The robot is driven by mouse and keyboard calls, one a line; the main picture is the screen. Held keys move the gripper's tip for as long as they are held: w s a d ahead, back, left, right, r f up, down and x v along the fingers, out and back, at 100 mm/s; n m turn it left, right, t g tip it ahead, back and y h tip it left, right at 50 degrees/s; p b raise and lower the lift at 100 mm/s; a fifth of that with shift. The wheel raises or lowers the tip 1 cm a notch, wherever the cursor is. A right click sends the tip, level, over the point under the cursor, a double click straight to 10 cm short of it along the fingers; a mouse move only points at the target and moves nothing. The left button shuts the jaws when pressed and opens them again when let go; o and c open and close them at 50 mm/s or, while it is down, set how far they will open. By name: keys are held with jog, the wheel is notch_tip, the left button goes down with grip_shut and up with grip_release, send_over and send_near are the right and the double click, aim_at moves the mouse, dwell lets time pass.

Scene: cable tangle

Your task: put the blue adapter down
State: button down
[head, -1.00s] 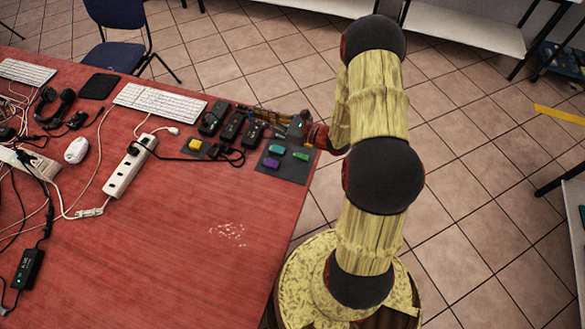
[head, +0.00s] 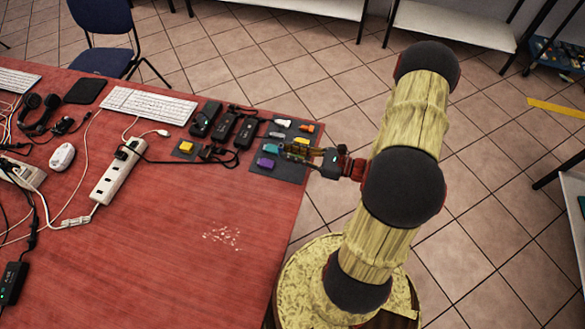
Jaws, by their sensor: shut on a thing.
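My gripper (head: 287,150) is low over the right part of the dark grey mat (head: 289,175), at the table's right edge. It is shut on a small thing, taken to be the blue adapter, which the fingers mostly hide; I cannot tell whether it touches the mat.
A yellow adapter (head: 186,147) sits on a small grey pad to the left. Several black power bricks (head: 224,127) with cables lie beside the mat. A white power strip (head: 115,176), a mouse (head: 62,156) and keyboard (head: 148,104) lie further left. The red table's front (head: 170,260) is clear.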

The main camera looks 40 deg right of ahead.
aim_at(293, 172)
jog(key=shift+s+a+f, duration=0.1)
jog(key=shift+s+f, duration=0.55)
jog(key=shift+f, duration=0.15)
jog(key=f+b, duration=0.2)
jog(key=f, duration=0.1)
jog(key=shift+s+f+b, duration=0.25)
jog(key=shift+f+b, duration=0.15)
jog(key=shift+r, duration=0.15)
jog(key=c, duration=1.8)
grip_release()
jog(key=shift+f, duration=0.2)
jog(key=shift+o, duration=0.2)
